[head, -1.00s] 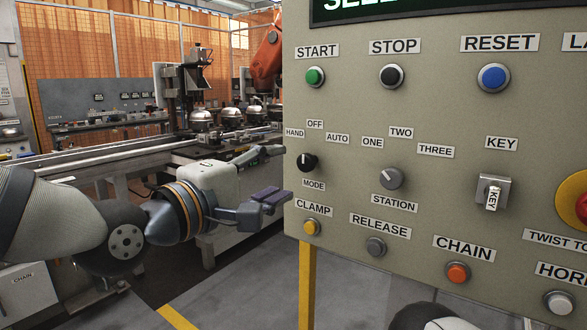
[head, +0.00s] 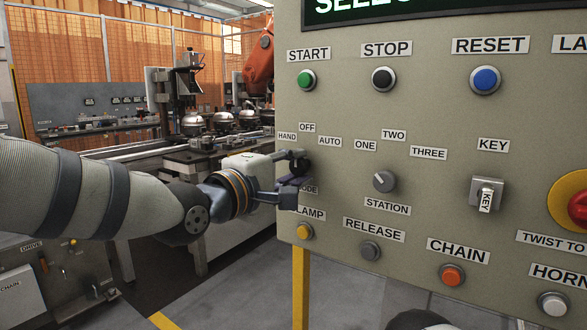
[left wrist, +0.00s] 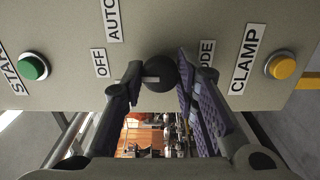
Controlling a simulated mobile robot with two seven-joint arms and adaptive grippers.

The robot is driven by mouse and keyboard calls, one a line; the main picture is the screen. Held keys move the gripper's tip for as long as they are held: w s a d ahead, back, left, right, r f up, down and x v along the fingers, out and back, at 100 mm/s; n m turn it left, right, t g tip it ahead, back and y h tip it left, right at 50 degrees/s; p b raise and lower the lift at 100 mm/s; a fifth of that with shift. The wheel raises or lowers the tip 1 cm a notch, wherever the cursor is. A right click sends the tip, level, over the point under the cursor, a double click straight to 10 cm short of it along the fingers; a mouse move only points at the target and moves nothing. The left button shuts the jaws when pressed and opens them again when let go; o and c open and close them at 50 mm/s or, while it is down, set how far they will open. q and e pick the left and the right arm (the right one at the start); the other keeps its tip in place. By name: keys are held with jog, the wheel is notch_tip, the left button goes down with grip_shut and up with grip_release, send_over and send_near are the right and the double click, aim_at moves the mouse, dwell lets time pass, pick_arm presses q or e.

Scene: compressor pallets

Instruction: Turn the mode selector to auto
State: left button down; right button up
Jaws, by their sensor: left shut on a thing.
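The control panel (head: 425,110) carries the black mode selector (left wrist: 161,74), with HAND, OFF (head: 307,127) and AUTO (head: 330,142) labels around it. In the left wrist view the round knob sits between my left gripper's fingers (left wrist: 162,80). Its white mark points left, towards the OFF label (left wrist: 100,62); AUTO (left wrist: 112,20) is above that. In the head view my left gripper (head: 294,175) is at the panel's left edge, shut on the selector. Its fingers partly cover the knob and the MODE label. My right gripper is not in view.
The clamp button (head: 304,231) is just below the gripper, and the start button (head: 306,79) is above it. The station selector (head: 384,181) is to the right. A conveyor with compressors (head: 193,124) stands behind at left.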

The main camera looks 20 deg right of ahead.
pick_arm(q)
jog(key=shift+m, duration=0.3)
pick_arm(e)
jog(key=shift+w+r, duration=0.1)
pick_arm(q)
jog(key=m+p, duration=0.1)
jog(key=m, duration=0.1)
jog(key=shift+r+m, duration=0.15)
jog(key=shift+m, duration=0.15)
jog(key=m+p, duration=0.1)
jog(key=m, duration=0.4)
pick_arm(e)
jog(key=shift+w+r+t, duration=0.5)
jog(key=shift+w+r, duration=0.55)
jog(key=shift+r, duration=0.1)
pick_arm(q)
jog(key=shift+m, duration=0.4)
jog(key=c, duration=1.2)
grip_release()
jog(key=shift+c, duration=0.2)
jog(key=shift+a, duration=0.1)
jog(key=v, duration=1.2)
